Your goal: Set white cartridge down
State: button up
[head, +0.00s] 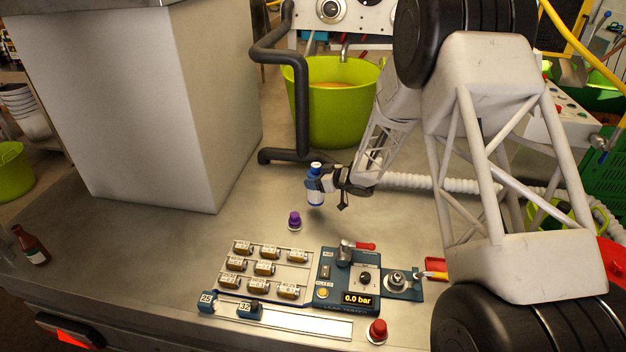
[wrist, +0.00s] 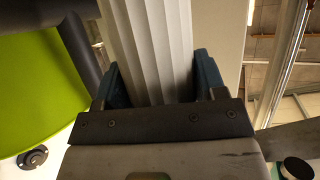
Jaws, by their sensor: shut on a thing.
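The white cartridge (head: 316,194) has a blue top and stands roughly upright near the middle of the steel bench in the head view. My gripper (head: 322,181) reaches in from the right and is shut on it. In the wrist view, the ribbed white body of the cartridge (wrist: 152,45) sits between the blue pads of my gripper (wrist: 156,82). Its lower end looks close to the bench top, but I cannot tell whether it touches. Its far side and part of its top are hidden.
A purple-capped vial (head: 294,220) stands just left and in front. A red-capped vial (head: 377,331) is at the front. A dark pipe (head: 301,105) and green tub (head: 345,125) are behind.

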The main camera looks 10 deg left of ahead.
jog(key=shift+w+a+f, duration=0.1)
jog(key=shift+w+a, duration=0.2)
jog(key=shift+w, duration=0.5)
jog(key=shift+w+a+f, duration=0.1)
jog(key=shift+w+a, duration=0.2)
jog(key=shift+w, duration=0.55)
jog(key=shift+w+a+f, duration=0.1)
jog(key=shift+w+a, duration=0.2)
jog(key=shift+w, duration=0.5)
jog(key=shift+f, duration=1.7)
jog(key=shift+f, duration=0.1)
jog(key=o, duration=1)
jog(key=shift+o, duration=0.2)
jog(key=v, duration=1.2)
